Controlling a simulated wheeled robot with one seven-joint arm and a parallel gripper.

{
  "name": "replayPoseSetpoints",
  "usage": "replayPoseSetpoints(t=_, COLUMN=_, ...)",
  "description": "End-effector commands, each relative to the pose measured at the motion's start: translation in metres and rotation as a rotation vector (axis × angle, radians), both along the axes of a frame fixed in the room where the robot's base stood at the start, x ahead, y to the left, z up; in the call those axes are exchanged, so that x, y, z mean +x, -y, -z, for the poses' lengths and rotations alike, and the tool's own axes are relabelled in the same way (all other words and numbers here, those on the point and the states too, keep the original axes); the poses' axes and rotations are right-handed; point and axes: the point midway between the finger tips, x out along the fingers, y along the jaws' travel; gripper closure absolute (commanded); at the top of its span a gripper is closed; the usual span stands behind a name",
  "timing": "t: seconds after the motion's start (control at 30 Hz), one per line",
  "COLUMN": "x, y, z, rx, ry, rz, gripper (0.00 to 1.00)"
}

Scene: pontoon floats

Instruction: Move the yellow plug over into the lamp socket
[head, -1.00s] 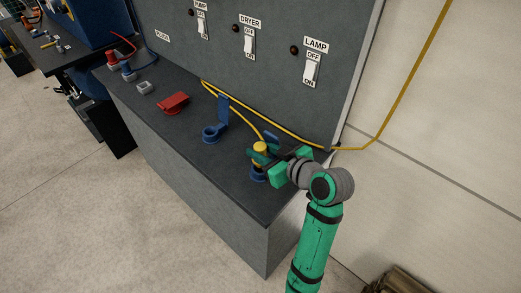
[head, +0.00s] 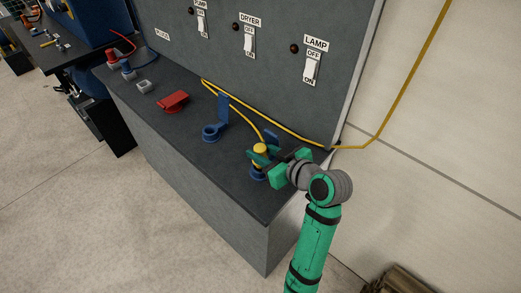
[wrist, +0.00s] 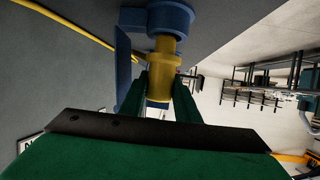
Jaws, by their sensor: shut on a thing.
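The yellow plug (head: 260,149) stands upright at the blue lamp socket (head: 257,175), below the LAMP switch near the counter's right end. My gripper (head: 262,159) is shut on the plug from the right. In the wrist view, the green fingers (wrist: 160,98) hold both sides of the yellow plug (wrist: 164,60), and its narrower part meets the blue socket ring (wrist: 157,17). The socket's blue lid (head: 272,137) is open behind it. How deep the plug sits in the ring is hidden.
Another blue socket (head: 212,133) with a raised lid stands to the left, with a red covered socket (head: 173,102) beyond. The yellow cable (head: 290,126) runs along the panel's foot. The LAMP switch (head: 311,69) is on the upright panel. The counter's front edge is close.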

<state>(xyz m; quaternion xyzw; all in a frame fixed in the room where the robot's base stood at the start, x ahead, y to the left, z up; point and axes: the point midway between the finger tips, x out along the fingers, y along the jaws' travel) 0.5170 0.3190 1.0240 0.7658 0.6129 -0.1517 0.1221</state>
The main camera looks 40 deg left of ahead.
Motion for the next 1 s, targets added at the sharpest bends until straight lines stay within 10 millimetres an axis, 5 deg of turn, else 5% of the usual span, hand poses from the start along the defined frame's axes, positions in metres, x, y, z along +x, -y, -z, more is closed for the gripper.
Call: replayPoseSetpoints(t=1.0, x=-0.001, y=-0.001, z=0.022, rx=0.0, ry=0.0, rz=-0.002, gripper=0.96)
